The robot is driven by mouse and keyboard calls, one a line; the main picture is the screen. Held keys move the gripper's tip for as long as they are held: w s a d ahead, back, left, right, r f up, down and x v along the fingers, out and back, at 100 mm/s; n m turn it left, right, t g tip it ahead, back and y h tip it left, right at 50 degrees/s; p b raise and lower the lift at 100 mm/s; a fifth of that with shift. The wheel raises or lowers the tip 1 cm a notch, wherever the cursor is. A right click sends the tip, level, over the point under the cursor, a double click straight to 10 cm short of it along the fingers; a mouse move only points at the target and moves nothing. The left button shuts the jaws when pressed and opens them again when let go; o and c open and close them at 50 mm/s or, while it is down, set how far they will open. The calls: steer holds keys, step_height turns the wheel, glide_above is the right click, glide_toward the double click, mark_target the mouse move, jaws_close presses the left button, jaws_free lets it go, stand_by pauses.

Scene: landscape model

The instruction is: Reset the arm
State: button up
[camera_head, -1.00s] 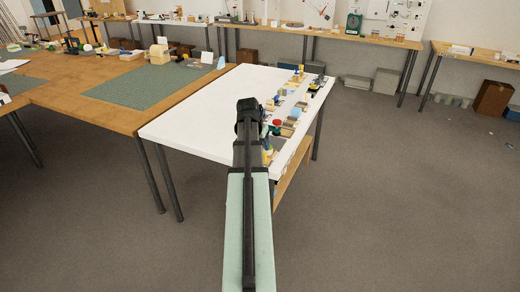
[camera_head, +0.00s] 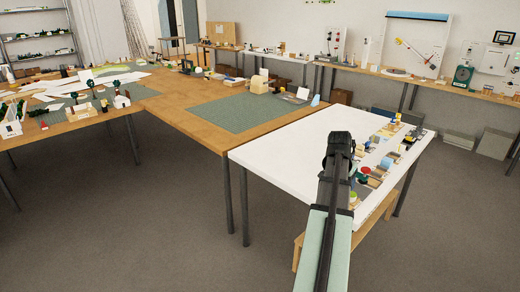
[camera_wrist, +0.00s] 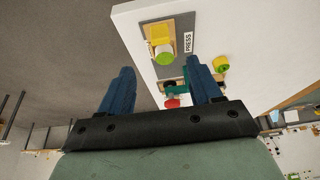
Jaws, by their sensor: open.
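My gripper (camera_wrist: 160,72) shows in the wrist view as two blue fingers spread well apart. It is open, with nothing held between the fingers. In the head view my dark arm end (camera_head: 340,145) is over the white table (camera_head: 280,150), near its front right part. The fingers cannot be made out there. In the wrist view the table's edge, a green and yellow piece (camera_wrist: 161,44) on a tan block and a "PRESS" label (camera_wrist: 187,42) lie beyond the fingers. A red piece (camera_wrist: 172,103) lies partly hidden near the right finger.
Several small coloured parts (camera_head: 387,140) line the white table's right side, close to my arm. A wooden table with a green mat (camera_head: 235,112) adjoins at the left. Another table with models (camera_head: 85,112) stands farther left. The floor (camera_head: 130,215) at front left is clear.

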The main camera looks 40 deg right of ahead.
steer(key=w+a+f+n+y, duration=0.2)
steer(key=w+a+f+n, duration=0.1)
steer(key=a+f, duration=0.8)
steer(key=w+a+f+n+y, duration=0.1)
steer(key=w+a+f+n, duration=0.25)
steer(key=a+f, duration=0.7)
steer(key=w+a+f+n+y, duration=0.25)
steer(key=a+f, duration=0.65)
steer(key=f, duration=0.5)
steer(key=s+a+f+n+g, duration=0.2)
steer(key=s+a+f, duration=0.3)
steer(key=a, duration=0.5)
steer(key=s+a+f+n+g, duration=0.2)
steer(key=s+a+f+n, duration=0.2)
steer(key=a, duration=0.7)
steer(key=s+a+f+n+g+h, duration=0.1)
steer(key=s+a+f+n+g, duration=0.1)
steer(key=s+a+f, duration=0.6)
steer(key=s+a+n, duration=0.1)
steer(key=a, duration=0.2)
steer(key=shift+a+g, duration=0.2)
steer(key=shift+g, duration=0.2)
